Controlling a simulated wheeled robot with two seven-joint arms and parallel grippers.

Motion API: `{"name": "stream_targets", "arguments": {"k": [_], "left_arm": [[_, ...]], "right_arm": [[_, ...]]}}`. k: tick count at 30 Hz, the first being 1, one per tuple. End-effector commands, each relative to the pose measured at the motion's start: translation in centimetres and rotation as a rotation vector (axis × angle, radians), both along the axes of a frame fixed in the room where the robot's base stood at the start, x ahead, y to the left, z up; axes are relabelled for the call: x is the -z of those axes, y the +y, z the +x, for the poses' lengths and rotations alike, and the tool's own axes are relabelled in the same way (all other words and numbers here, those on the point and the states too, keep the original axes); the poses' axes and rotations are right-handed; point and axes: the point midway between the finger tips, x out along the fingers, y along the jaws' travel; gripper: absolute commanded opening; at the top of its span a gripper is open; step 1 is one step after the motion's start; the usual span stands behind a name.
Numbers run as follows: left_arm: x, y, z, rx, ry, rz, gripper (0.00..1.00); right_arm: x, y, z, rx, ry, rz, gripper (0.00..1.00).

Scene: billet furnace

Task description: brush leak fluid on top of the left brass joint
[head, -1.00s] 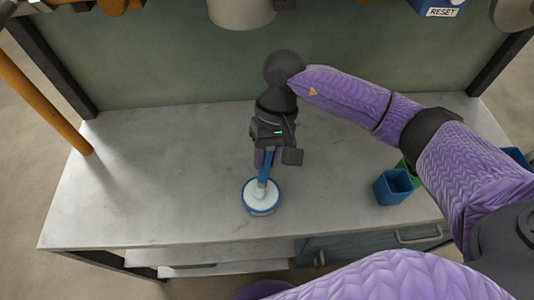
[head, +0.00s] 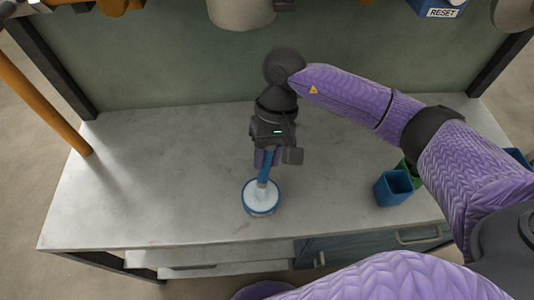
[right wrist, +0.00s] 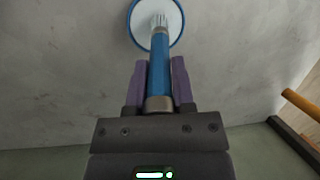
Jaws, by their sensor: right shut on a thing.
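My right gripper (head: 265,158) is shut on the blue handle of a brush (head: 265,168). The brush points down at a round blue-rimmed pot (head: 247,205) with white contents on the worktop. In the right wrist view the blue handle (right wrist: 159,75) sits between the purple fingers (right wrist: 160,80). Its pale bristles overlap the white inside of the pot (right wrist: 143,22); I cannot tell whether they touch the fluid. Brownish-orange fittings (head: 112,6) are cut off at the top left of the head view; I cannot tell whether these include the left brass joint. My left gripper is not in view.
A blue cup (head: 393,188) stands right of the pot, with a green one (head: 408,168) behind it. A pale cylinder (head: 240,12) hangs over the back. A RESET box (head: 437,10) is at the top right. The left worktop (head: 130,185) is clear.

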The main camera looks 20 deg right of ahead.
Motion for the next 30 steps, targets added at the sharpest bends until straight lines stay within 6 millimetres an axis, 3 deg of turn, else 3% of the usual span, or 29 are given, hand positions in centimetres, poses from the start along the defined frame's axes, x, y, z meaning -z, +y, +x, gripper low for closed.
{"name": "stream_targets", "arguments": {"k": [16, 30], "left_arm": [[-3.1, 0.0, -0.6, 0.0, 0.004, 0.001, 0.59], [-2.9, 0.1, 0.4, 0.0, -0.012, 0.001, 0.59]], "right_arm": [[-6.4, 0.0, 0.1, -0.001, -0.003, 0.001, 0.0], [-6.5, 0.0, 0.0, 0.0, -0.002, 0.001, 0.0]]}}
